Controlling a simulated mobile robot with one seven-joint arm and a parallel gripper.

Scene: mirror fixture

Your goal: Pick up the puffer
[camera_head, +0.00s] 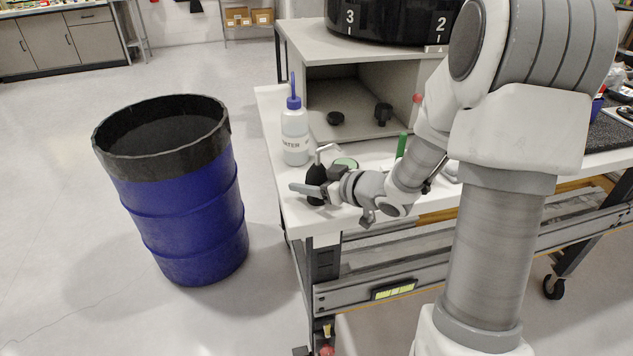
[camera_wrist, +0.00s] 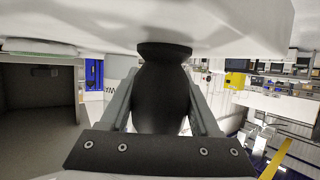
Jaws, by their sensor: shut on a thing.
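The puffer (camera_head: 317,178) is a black rubber bulb at the front left corner of the white workbench. In the wrist view the puffer (camera_wrist: 160,95) fills the space between the two grey fingers. My gripper (camera_head: 314,189) reaches in from the right, low over the bench corner, and is shut around the bulb. The wrist view also shows my gripper (camera_wrist: 162,82), with a finger on each side of the bulb. The puffer looks upright, its end close to the white surface; I cannot tell whether it touches.
A water bottle (camera_head: 295,135) with a blue cap stands just behind the puffer. A green-topped round thing (camera_head: 345,164) and a grey open-fronted box (camera_head: 320,85) are on the bench (camera_head: 300,217). A blue drum (camera_head: 185,210) stands on the floor at left.

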